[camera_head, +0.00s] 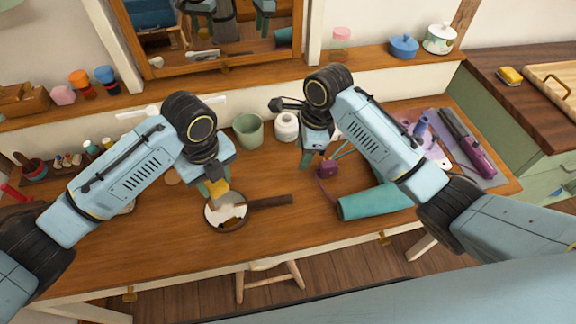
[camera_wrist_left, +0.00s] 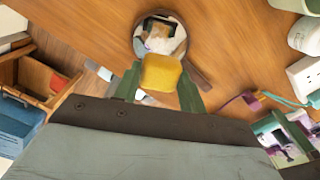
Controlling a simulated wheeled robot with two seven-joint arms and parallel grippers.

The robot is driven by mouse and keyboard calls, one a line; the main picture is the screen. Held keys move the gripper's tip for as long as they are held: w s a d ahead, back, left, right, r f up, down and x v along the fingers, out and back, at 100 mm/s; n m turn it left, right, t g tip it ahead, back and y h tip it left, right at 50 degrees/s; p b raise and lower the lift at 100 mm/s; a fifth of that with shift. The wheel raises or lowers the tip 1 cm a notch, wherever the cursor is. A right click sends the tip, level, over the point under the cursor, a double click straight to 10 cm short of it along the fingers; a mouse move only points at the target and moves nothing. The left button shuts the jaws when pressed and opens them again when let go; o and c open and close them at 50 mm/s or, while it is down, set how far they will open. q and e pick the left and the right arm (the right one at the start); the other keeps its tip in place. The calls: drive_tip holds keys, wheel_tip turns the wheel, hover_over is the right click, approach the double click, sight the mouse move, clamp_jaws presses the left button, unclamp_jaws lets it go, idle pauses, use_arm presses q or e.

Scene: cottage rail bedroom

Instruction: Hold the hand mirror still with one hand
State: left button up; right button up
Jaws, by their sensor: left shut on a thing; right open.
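The round hand mirror (camera_head: 228,213) lies face up on the wooden table, its dark handle (camera_head: 270,201) pointing right. In the left wrist view its glass (camera_wrist_left: 160,38) shows a reflection. My left gripper (camera_head: 215,188) is shut on a yellow block (camera_wrist_left: 161,74), which looks like a sponge or eraser. It is over the mirror's upper edge; I cannot tell whether the block touches the glass. My right gripper (camera_head: 306,161) is open and empty, pointing down above the table to the right of the mirror, apart from the handle.
A teal cylinder-like object (camera_head: 372,202) and a small purple item (camera_head: 328,169) with a cord lie right of the handle. A green cup (camera_head: 248,131) and white jar (camera_head: 286,127) stand behind. Small bottles crowd the left. The table's front left is clear.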

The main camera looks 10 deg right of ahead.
drive_tip(key=n+h, duration=0.1)
drive_tip(key=h, duration=0.1)
hover_over(288, 198)
drive_tip(key=shift+g, duration=0.3)
wheel_tip(288, 198, down, 12)
drive_tip(key=shift+r, duration=0.25)
clamp_jaws()
idle(0.8)
